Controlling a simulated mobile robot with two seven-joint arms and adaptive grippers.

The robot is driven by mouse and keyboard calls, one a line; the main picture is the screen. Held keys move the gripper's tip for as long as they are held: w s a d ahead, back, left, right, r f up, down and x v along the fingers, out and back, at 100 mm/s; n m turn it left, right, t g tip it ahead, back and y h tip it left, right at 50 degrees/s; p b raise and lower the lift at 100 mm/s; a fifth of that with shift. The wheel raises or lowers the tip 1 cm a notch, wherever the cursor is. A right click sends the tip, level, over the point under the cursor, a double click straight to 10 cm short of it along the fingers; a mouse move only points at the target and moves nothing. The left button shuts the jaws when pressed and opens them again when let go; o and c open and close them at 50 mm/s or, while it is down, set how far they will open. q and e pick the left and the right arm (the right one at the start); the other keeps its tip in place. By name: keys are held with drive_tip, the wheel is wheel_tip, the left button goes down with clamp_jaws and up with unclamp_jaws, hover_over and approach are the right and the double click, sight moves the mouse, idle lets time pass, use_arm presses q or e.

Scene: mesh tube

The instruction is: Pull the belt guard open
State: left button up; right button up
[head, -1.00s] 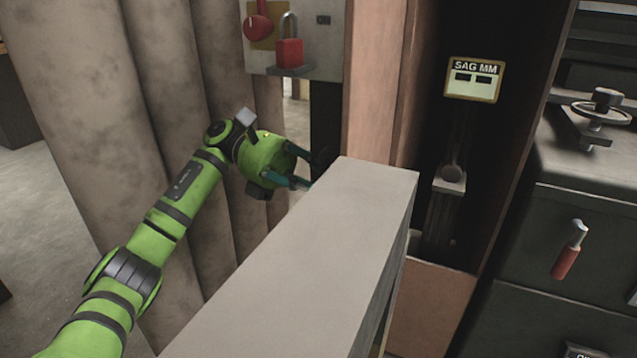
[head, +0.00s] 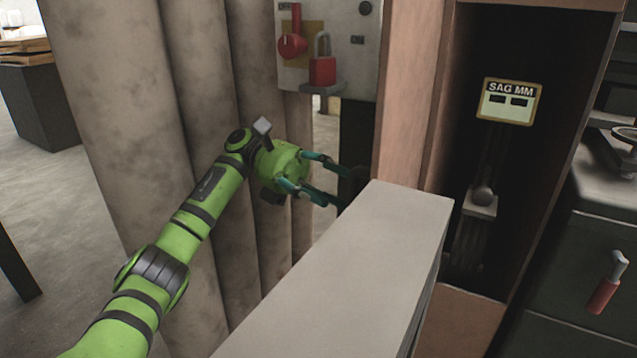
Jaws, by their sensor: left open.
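A long pale grey slab-like panel (head: 345,265), which looks like the belt guard, juts toward me from the tall cabinet. The cabinet's dark inside (head: 465,95) shows beyond its far end. My left gripper (head: 341,187) is open at the left of the slab's far end, its fingers pointing right toward a dark upright strip. I see nothing between the fingers. I cannot tell whether a fingertip touches the slab or the strip. Any handle on the guard is hidden. My right gripper is out of view.
Large mottled pipes (head: 120,120) stand close behind my left arm. Above the gripper is a grey panel with a red padlock (head: 322,70) and red knob (head: 292,46). A "SAG MM" sign (head: 511,102) hangs inside the cabinet. A dark unit with a red handle (head: 604,295) stands right.

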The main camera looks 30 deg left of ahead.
use_arm(q)
drive_tip(key=v, duration=0.3)
drive_tip(key=shift+a, duration=0.2)
idle(0.5)
